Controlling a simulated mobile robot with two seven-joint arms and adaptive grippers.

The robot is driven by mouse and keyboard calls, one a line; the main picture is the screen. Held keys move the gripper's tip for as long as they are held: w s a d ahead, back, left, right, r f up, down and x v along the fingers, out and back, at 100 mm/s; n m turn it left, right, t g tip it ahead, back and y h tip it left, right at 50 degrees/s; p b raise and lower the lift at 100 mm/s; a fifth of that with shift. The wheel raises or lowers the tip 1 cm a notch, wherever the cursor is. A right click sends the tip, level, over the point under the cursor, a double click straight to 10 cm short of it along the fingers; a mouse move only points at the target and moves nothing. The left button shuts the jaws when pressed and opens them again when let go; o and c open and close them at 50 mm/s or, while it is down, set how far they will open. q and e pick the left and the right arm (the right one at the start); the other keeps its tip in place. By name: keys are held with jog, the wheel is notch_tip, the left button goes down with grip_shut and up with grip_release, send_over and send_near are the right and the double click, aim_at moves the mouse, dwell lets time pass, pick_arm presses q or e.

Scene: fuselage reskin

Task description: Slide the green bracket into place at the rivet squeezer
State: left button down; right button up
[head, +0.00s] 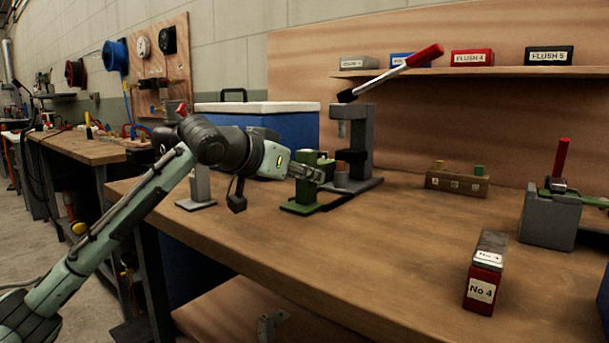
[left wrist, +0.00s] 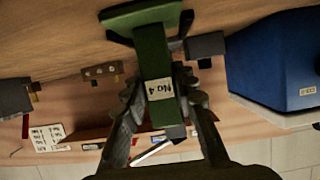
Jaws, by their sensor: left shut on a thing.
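The green bracket (head: 299,207) is upright at the left front of the rivet squeezer, its flat base at or just over the bench top; I cannot tell whether it touches. In the left wrist view the bracket (left wrist: 151,50) shows a "No 4" label and stands between the fingers. My left gripper (head: 318,175) is shut on its upright, and it also shows in the left wrist view (left wrist: 158,85). The grey rivet squeezer (head: 361,140), with a red-handled lever raised to the right, stands just beyond. Whether bracket and squeezer touch is hidden. My right gripper is out of view.
A grey stand (head: 197,189) is left of the bracket, before a blue cooler (head: 300,129). A wooden block (head: 456,184), a grey tool with a red handle (head: 549,220) and a red No 4 box (head: 482,283) are to the right. The bench middle is clear.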

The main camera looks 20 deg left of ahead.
pick_arm(q)
jog(key=c, duration=1.2)
grip_release()
jog(key=shift+f, duration=0.1)
jog(key=shift+r, duration=0.2)
jog(key=v, duration=1.2)
